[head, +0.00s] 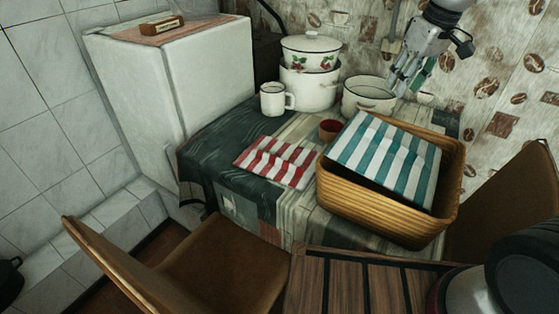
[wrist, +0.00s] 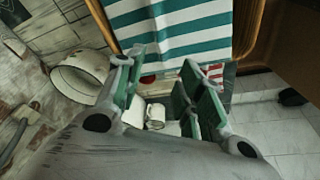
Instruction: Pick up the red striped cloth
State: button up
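The red and white striped cloth (head: 277,163) lies on the table in the head view, left of the wicker basket. In the wrist view, bits of red and white at the cloth (wrist: 217,74) show behind my fingers, most of it hidden. My gripper (head: 407,80) is up at the back right, above and behind the basket, apart from the cloth. In the wrist view my gripper (wrist: 160,85) has its green-padded fingers spread with nothing held between them.
The wicker basket (head: 375,215) holds a teal and white striped cloth (head: 387,160). A small red cup (head: 330,129), a white mug (head: 273,99), stacked pots (head: 308,90) and an open pot (head: 368,95) stand behind. A chair (head: 215,265) stands in front.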

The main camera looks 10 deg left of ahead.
jog(key=w+a+f+n, duration=0.35)
jog(key=a+f, duration=0.35)
jog(key=a, duration=0.5)
jog(key=n+g, duration=0.2)
jog(key=n, duration=0.1)
send_over(276, 157)
jog(key=d, duration=0.1)
jog(key=f, duration=1.5)
jog(key=shift+s+d, duration=0.2)
jog(key=shift+s, duration=0.1)
jog(key=f, duration=0.4)
jog(key=a+f, duration=0.1)
jog(key=f, duration=0.1)
jog(key=shift+w+a+f, duration=0.1)
jog(key=shift+w+f, duration=0.15)
jog(key=shift+f, duration=0.5)
jog(key=shift+c, duration=0.3)
grip_shut()
